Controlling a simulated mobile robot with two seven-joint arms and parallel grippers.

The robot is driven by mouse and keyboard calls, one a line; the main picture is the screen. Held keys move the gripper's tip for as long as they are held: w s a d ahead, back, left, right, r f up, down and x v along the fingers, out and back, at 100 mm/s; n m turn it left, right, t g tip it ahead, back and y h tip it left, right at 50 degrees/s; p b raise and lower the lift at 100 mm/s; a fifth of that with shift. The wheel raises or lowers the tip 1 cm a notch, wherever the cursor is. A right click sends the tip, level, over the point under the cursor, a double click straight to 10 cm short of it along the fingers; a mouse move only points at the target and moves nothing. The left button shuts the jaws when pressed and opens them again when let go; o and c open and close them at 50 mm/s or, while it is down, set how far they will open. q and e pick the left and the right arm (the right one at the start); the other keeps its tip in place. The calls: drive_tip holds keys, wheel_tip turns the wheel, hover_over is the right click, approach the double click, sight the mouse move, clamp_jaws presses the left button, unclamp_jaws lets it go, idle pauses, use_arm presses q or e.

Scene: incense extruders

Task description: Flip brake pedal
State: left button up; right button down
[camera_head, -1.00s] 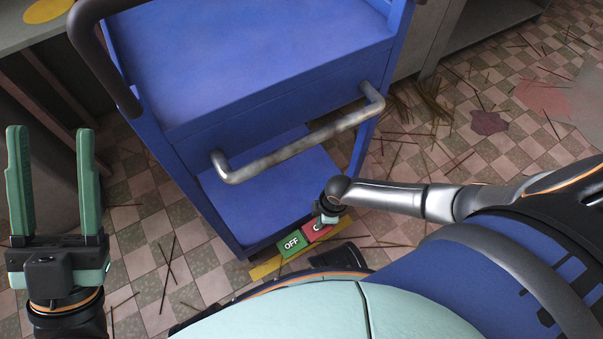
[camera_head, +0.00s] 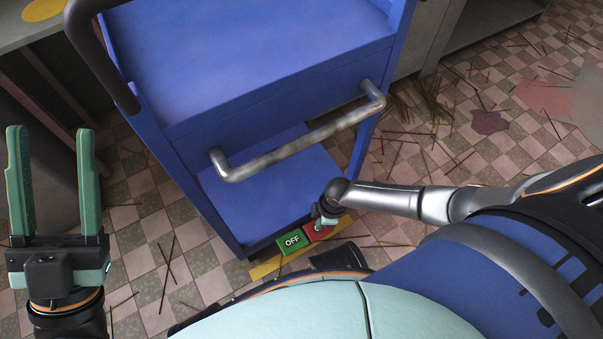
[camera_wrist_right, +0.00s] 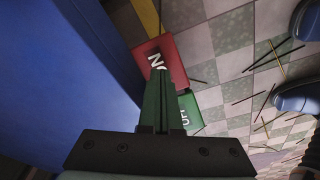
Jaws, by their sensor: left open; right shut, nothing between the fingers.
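The brake pedal has a green OFF half (camera_head: 292,241) and a red half (camera_head: 318,232), low at the base of the blue cart (camera_head: 270,75). In the right wrist view the red half (camera_wrist_right: 166,52) shows its ON lettering partly hidden, and the green half (camera_wrist_right: 191,110) is mostly behind my fingers. My right gripper (camera_wrist_right: 161,75) is shut and empty, its fingertips over the red half; I cannot tell whether they touch it. My left gripper (camera_head: 52,135) is open and empty, left of the cart, away from the pedal.
The cart has a metal handle bar (camera_head: 300,140) above the pedal. A yellow strip (camera_head: 265,270) lies by the pedal. Thin sticks (camera_head: 168,270) are scattered on the checkered floor. A grey table (camera_head: 25,30) stands at the far left.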

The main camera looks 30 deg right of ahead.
drive_tip(key=shift+r, duration=0.15)
drive_tip(key=shift+r+p, duration=0.6)
drive_tip(key=shift+p, duration=0.15)
use_arm(q)
wheel_tip(320, 180, up, 8)
drive_tip(key=p, duration=0.5)
drive_tip(key=shift+s+a+t+p, duration=0.2)
drive_tip(key=shift+a+t+p, duration=0.1)
drive_tip(key=shift+a+p, duration=0.1)
use_arm(e)
wheel_tip(320, 180, up, 6)
drive_tip(key=shift+f, duration=0.25)
use_arm(q)
drive_tip(key=shift+a, duration=0.1)
use_arm(e)
drive_tip(key=shift+s, duration=0.1)
